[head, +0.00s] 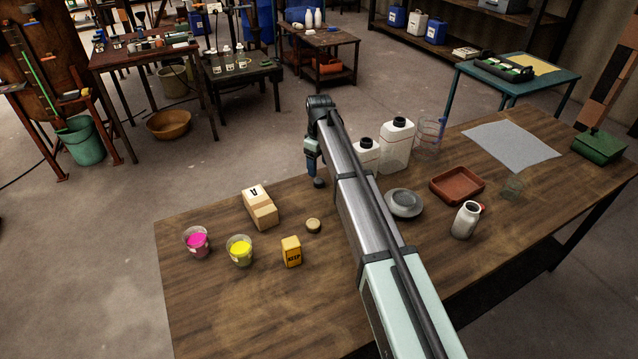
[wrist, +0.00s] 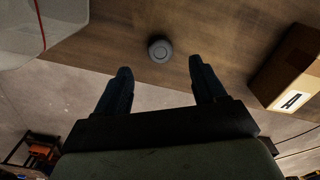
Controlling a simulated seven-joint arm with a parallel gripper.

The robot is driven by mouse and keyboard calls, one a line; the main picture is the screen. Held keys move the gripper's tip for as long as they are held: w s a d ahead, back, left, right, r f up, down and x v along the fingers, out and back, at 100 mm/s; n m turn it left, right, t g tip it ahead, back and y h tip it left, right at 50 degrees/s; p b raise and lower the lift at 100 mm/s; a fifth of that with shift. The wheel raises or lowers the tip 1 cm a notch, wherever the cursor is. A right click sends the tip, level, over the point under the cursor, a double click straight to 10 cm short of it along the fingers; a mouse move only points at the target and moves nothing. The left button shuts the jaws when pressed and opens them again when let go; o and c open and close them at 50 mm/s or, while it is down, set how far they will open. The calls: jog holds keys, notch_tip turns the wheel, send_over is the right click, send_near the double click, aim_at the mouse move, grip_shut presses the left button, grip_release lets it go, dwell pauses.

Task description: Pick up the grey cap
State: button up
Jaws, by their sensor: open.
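The grey cap (wrist: 160,49) is a small dark round disc lying on the wooden table. In the wrist view it sits just beyond my fingertips, in the gap between them and not touching either. In the head view the cap (head: 318,183) shows as a small dark spot near the table's far edge, just below my gripper (head: 313,169). My gripper points down there and is partly hidden by its own arm. In the wrist view my gripper (wrist: 160,67) is open and empty, its two dark fingers spread apart.
A box marked A (head: 260,207) stands left of the gripper; it also shows in the wrist view (wrist: 285,70). White bottles (head: 397,146) stand to the right. A tan round lid (head: 313,225) and a yellow KEEP box (head: 291,252) lie nearer.

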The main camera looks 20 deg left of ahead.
aim_at(319, 180)
jog(key=shift+f, duration=3.15)
jog(key=c, duration=1.1)
jog(key=shift+r, duration=0.1)
